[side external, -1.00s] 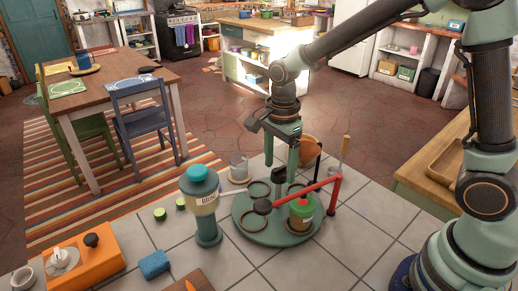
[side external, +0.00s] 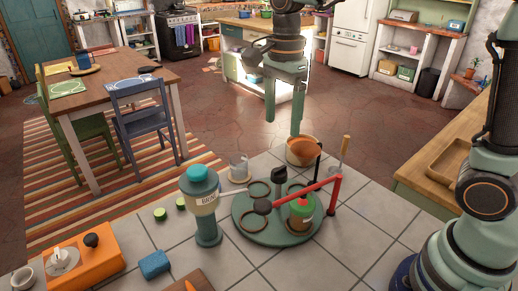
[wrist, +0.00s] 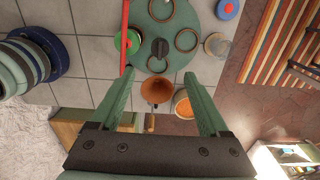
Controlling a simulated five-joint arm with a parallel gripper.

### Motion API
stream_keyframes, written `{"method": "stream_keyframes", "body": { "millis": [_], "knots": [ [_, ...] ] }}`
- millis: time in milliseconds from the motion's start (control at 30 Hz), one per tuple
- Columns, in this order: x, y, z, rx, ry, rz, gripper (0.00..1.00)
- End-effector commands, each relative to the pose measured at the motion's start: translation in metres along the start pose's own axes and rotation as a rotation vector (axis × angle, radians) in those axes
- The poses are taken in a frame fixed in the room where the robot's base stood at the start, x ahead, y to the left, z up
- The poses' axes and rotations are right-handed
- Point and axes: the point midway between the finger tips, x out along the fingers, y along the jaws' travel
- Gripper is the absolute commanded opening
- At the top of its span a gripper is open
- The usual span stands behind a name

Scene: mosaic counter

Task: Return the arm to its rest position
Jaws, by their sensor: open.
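My gripper (side external: 283,127) is raised above the far edge of the tiled counter. Its two green fingers are spread with nothing between them. In the wrist view my gripper (wrist: 159,75) also shows parted fingers, with the counter below. The green round stand (side external: 265,232) with dark rings sits on the counter, below and nearer the camera than the fingers. A green jar with a red top (side external: 301,212) stands on its right side, and it also shows in the wrist view (wrist: 128,41).
A red bar (side external: 310,191) spans over the stand. A bottle with a teal cap (side external: 203,205) stands left, with a glass (side external: 238,168) behind. The air around the fingers is clear.

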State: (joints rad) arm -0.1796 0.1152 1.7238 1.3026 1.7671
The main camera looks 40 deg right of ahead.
Motion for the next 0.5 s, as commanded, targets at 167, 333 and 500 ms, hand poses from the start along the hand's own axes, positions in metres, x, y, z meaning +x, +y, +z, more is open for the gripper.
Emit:
{"method": "stream_keyframes", "body": {
  "millis": [167, 333, 500],
  "knots": [
    [0.0, 0.0, 0.0, 0.0, 0.0, 0.0, 0.79],
    [-0.003, 0.003, -0.003, -0.05, -0.003, -0.018, 0.79],
    [-0.013, 0.02, -0.018, -0.294, -0.001, -0.099, 0.79]
  ]
}}
